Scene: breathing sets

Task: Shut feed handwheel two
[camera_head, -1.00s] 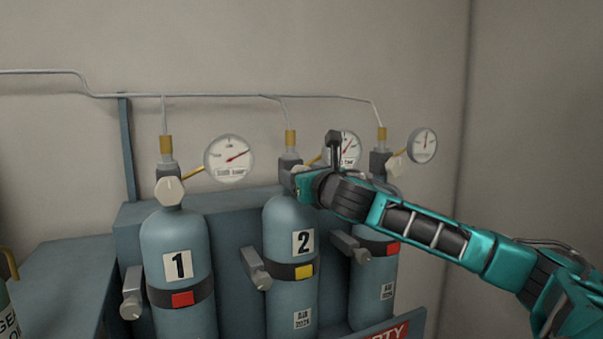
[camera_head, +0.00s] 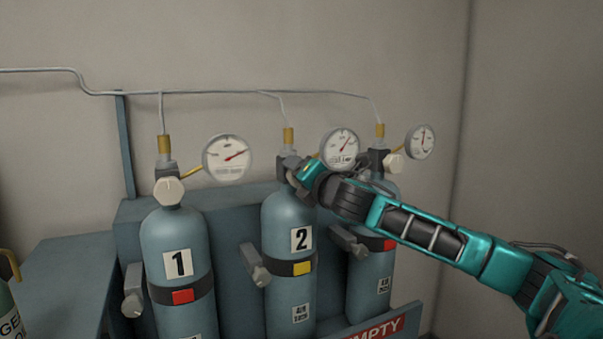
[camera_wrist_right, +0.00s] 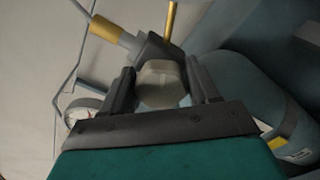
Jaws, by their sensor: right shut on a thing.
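Cylinder two (camera_head: 286,225) stands upright in the middle of the row, blue-grey with a "2" label and a yellow tag on its strap. Its pale, many-sided feed handwheel (camera_wrist_right: 161,84) sits between the fingers of my right gripper (camera_wrist_right: 164,88) in the right wrist view. The gripper is shut on the handwheel, one finger on each side. In the head view my right gripper (camera_head: 297,176) hides the handwheel at the top of cylinder two. The gauge of cylinder two (camera_head: 340,147) shows just above my wrist. My left gripper is not in view.
Cylinder one (camera_head: 177,240) stands to the left with its pale handwheel (camera_head: 169,190) and gauge (camera_head: 227,158). Cylinder three (camera_head: 369,275) stands to the right, partly behind my arm. An "EMPTY" sign (camera_head: 376,330) is at the front right. A thin pipe runs above.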

